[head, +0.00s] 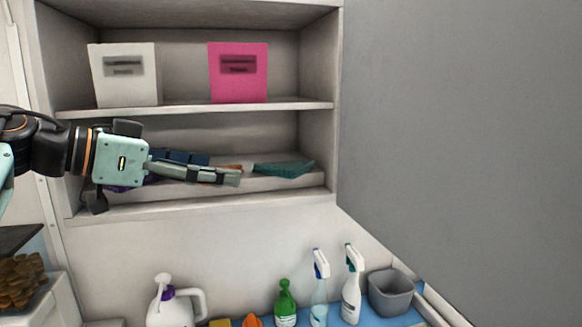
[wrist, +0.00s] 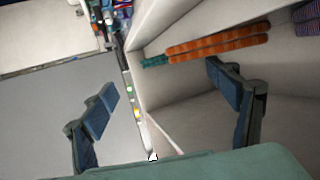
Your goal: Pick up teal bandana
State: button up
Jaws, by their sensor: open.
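The teal bandana (head: 285,168) lies folded flat at the right part of the lower shelf. In the wrist view only a small teal end of it (wrist: 155,61) shows, past the end of an orange cloth (wrist: 218,46). My gripper (head: 232,177) reaches in from the left in front of the lower shelf, its fingertips left of the bandana and apart from it. In the wrist view my gripper (wrist: 162,88) has its two fingers wide apart with nothing between them.
The lower shelf has a raised front lip (head: 270,183). The orange cloth (head: 230,167) and a purple cloth (head: 122,188) are partly hidden behind my gripper. A white box (head: 124,88) and a pink box (head: 238,88) stand on the shelf above. A grey panel (head: 460,120) borders the right.

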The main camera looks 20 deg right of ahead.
send_near(283, 165)
jog(key=shift+x, duration=1.15)
jog(key=p+x, duration=0.1)
jog(key=x, duration=0.5)
jog(key=shift+w+d, duration=0.15)
jog(key=shift+d, duration=0.2)
jog(key=shift+c, duration=0.4)
jog(key=shift+f, duration=0.1)
jog(key=c, duration=1)
